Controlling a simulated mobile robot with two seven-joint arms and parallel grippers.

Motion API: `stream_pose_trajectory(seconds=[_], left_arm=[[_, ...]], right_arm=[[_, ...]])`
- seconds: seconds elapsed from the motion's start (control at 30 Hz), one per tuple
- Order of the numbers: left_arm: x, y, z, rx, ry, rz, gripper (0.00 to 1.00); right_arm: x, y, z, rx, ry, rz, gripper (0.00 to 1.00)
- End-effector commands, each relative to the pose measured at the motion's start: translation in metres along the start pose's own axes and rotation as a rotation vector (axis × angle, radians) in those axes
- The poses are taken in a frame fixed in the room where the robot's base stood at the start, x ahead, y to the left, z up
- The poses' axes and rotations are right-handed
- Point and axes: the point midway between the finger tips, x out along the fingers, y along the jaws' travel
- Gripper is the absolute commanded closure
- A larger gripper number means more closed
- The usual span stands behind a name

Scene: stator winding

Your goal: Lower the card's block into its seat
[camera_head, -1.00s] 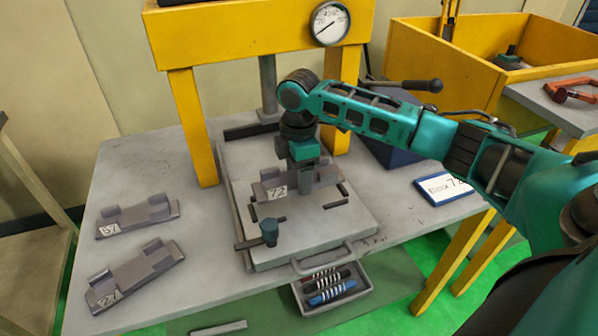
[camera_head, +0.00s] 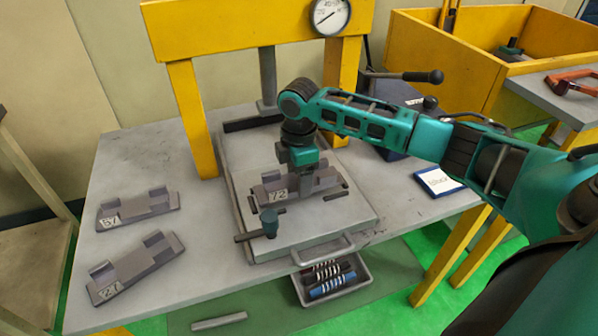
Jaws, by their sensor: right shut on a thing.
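The card (camera_head: 438,181) lies at the right of the table; its word reads roughly as "block", and its number is not legible now. The grey block labelled 72 (camera_head: 268,191) is over the middle of the light grey plate (camera_head: 310,226), among short dark rails (camera_head: 335,197) that mark the seat. My right gripper (camera_head: 304,178) comes down on the block from above and is shut on it. The block looks level and low between the rails; I cannot tell whether its underside touches the plate. My left gripper is not in view.

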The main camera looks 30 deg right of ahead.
Motion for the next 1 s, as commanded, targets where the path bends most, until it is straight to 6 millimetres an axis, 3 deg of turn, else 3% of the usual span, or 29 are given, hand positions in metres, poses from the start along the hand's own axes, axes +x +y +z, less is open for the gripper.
stream_pose_trajectory(seconds=[0.37, 1.0], left_arm=[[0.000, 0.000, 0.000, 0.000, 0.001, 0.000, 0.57], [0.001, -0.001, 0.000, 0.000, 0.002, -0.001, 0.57]], right_arm=[[0.000, 0.001, 0.000, 0.000, 0.001, 0.003, 0.91], [0.017, 0.001, 0.000, 0.000, 0.001, 0.003, 0.91]])
